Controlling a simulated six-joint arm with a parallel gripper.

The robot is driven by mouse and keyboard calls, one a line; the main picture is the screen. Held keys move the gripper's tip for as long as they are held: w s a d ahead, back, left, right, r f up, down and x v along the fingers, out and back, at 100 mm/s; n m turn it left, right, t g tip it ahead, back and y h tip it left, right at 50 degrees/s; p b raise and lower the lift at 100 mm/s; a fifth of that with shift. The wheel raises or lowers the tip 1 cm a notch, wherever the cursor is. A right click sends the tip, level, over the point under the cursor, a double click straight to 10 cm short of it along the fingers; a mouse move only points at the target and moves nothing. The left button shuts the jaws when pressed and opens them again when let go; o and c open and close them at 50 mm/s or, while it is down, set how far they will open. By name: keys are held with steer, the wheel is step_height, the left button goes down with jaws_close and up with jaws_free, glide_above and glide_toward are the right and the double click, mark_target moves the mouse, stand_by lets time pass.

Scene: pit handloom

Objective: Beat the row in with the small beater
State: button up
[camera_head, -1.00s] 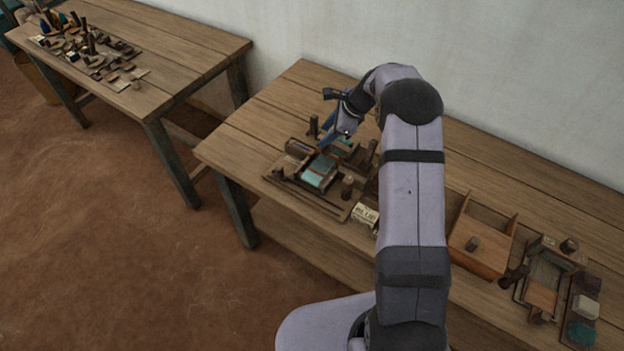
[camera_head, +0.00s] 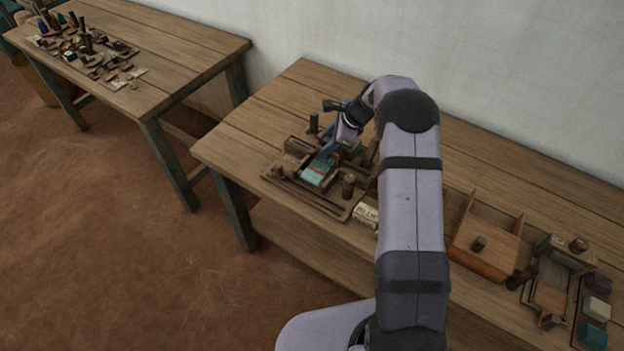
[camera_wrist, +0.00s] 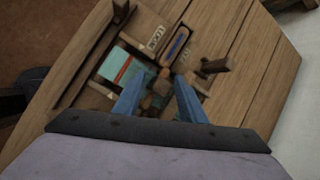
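The small loom (camera_head: 290,186) holds a teal cloth (camera_head: 313,178) crossed by a thin red row (camera_head: 318,168). The cloth with its red row also shows left of centre in the wrist view (camera_wrist: 110,66). My gripper (camera_head: 325,153) has its blue fingers low over the back of the cloth. In the wrist view my gripper (camera_wrist: 160,85) has its fingers apart, with a brown wooden piece (camera_wrist: 160,88) between them. It may be the small beater; whether the fingers touch it is unclear. The fingers and wrist hide part of the loom.
A boat-shaped holder with a blue filling (camera_wrist: 176,44) lies beside a labelled block (camera_wrist: 155,37). A paper-labelled block (camera_head: 365,214) sits right of the loom. An open wooden box (camera_head: 485,248) and a frame (camera_head: 548,290) stand farther right.

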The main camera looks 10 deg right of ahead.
steer(key=c, duration=0.7)
steer(key=shift+w+d, duration=0.6)
steer(key=o, duration=0.7)
step_height(320, 180, up, 6)
steer(key=p, duration=0.5)
steer(key=shift+r, duration=0.25)
